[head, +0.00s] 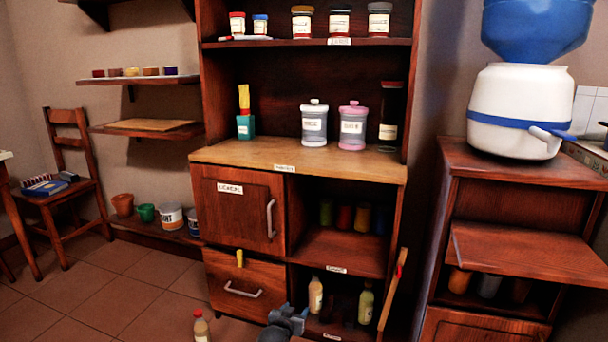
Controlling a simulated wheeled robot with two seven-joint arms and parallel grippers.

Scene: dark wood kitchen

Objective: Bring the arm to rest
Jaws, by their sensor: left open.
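My left gripper (287,322) shows at the bottom centre of the head view, low in front of the dark wood cabinet (297,165). It is dark grey, open, and I see nothing held in it. It is partly cut off by the lower picture edge. My right gripper is not in view.
A bottle (201,326) stands on the tiled floor (95,290) left of my gripper. Two bottles (315,295) (366,304) stand in the low compartment. A water dispenser (520,110) sits on the right cabinet. A chair (62,190) stands at left; floor between is clear.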

